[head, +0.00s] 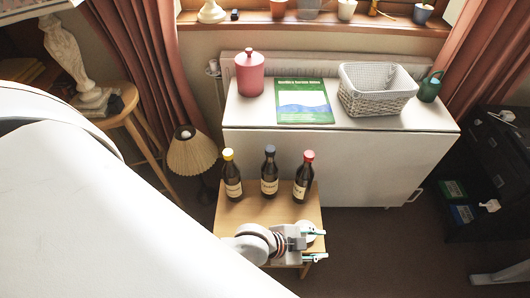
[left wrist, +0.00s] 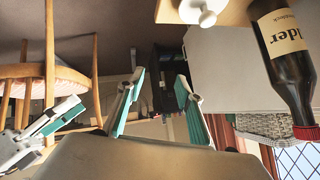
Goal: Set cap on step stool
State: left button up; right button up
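The wooden step stool (head: 240,212) stands before the white cabinet. A white round knobbed piece, which may be the cap (left wrist: 203,10), sits on the stool top in the left wrist view; in the head view it shows beside my gripper (head: 305,227). My left gripper (head: 315,244) is over the stool's front right edge. Its teal-padded fingers are apart in the left wrist view (left wrist: 158,100), with nothing between them. The white piece is outside the fingers. Another teal-padded gripper, apparently my right one (left wrist: 55,122), shows at the left of the wrist view; its opening is unclear.
Bottles with yellow (head: 231,178), blue (head: 269,173) and red caps (head: 303,178) stand along the stool's back. The white cabinet (head: 320,165) behind bears a pink canister (head: 249,76), a green book (head: 303,102) and a basket (head: 376,92). A lamp (head: 191,153) stands left.

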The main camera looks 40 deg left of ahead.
pick_arm(q)
jog(key=s+a+n+t+y, duration=0.1)
jog(key=s+a+n+y, duration=0.1)
jog(key=a, duration=0.5)
jog(key=s+a+n+t+y, duration=0.1)
jog(key=s+a+n, duration=0.3)
jog(key=a, duration=0.3)
jog(key=shift+s+f+n+t+y, duration=0.3)
jog(key=shift+s+f+n+y, duration=0.1)
jog(key=shift+n, duration=0.3)
pick_arm(e)
jog(key=shift+s+a+f, duration=0.1)
jog(key=shift+s+f, duration=0.1)
jog(key=shift+s, duration=0.25)
jog(key=shift+w, duration=0.1)
pick_arm(q)
jog(key=p, duration=0.1)
jog(key=r+p, duration=0.2)
jog(key=shift+s+d, duration=0.25)
jog(key=shift+d, duration=0.05)
pick_arm(e)
jog(key=shift+s+a+r, duration=0.15)
jog(key=shift+s+r, duration=0.05)
jog(key=shift+r, duration=0.2)
jog(key=shift+s+a+r, duration=0.15)
jog(key=shift+r, duration=0.25)
jog(key=shift+r, duration=0.1)
jog(key=shift+w+r, duration=0.3)
